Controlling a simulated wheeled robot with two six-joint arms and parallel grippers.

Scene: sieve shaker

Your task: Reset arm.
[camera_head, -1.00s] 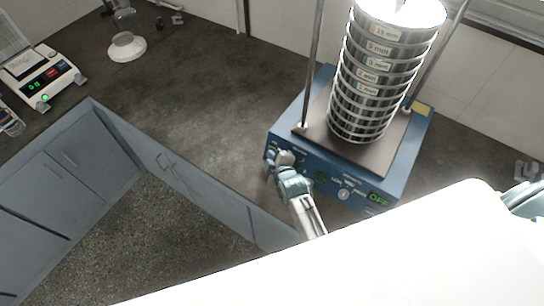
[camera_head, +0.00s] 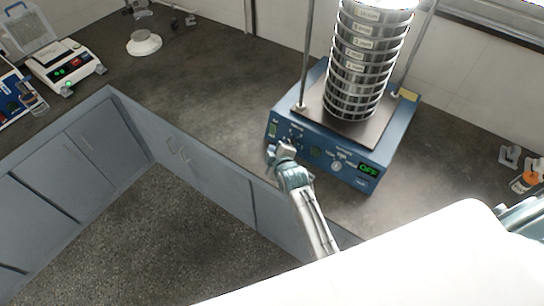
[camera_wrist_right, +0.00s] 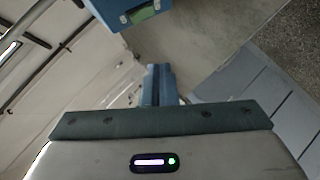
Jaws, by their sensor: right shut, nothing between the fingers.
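The sieve shaker (camera_head: 375,150) stands on the dark counter, with a green "OFF" display. A tall stack of round metal sieves (camera_head: 362,70) stands upright on its plate between rods.
The dark counter (camera_head: 210,85) is largely clear left of the shaker. A balance (camera_head: 66,66) stands at the far left, and a white round base (camera_head: 144,43) at the back. Small items, one with an orange part (camera_head: 527,180), lie at the right edge.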

